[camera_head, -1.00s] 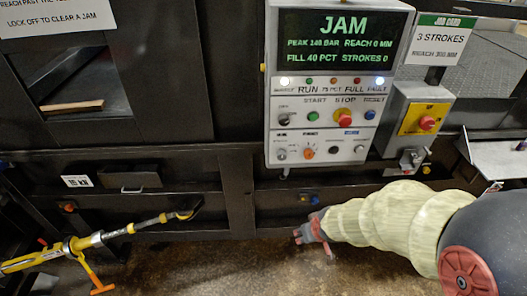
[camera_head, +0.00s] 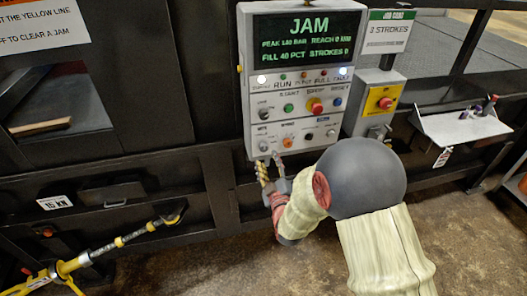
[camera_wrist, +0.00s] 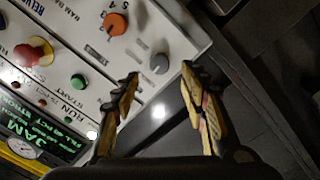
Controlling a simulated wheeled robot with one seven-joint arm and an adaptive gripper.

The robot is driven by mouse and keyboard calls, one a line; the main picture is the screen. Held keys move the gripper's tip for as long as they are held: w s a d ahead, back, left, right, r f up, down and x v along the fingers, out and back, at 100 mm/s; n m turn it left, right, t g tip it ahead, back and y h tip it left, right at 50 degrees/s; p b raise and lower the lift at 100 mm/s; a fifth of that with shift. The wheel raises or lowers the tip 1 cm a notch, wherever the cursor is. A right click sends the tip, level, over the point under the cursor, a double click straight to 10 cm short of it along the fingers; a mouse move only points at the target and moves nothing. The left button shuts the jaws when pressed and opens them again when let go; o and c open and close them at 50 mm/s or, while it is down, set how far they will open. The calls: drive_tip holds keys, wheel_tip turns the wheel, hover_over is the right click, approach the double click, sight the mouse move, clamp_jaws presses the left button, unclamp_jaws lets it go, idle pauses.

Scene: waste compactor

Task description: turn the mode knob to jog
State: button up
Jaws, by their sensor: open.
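The grey control panel (camera_head: 251,127) carries two rows of knobs and buttons under its screen. Its bottom row has a grey knob (camera_head: 264,146) at the left, an orange knob (camera_head: 287,142) beside it, then a black and a grey one. The labels are too small for me to tell which is the mode knob. My gripper (camera_head: 269,163) is open and empty at the panel's lower left edge. In the wrist view the left grey knob (camera_wrist: 159,63) shows between and just beyond my open fingertips (camera_wrist: 160,72), apparently untouched. The orange knob (camera_wrist: 115,24) lies off to the upper left.
A red stop button (camera_head: 315,105), green button (camera_head: 288,107) and blue button (camera_head: 338,101) sit above. A yellow pole tool (camera_head: 100,250) leans low left.

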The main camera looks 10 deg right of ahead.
sight(264, 150)
drive_tip(key=w, duration=0.6)
drive_tip(key=shift+w+d, duration=0.2)
drive_tip(key=shift+w, duration=0.2)
drive_tip(key=shift+c, duration=0.8)
clamp_jaws()
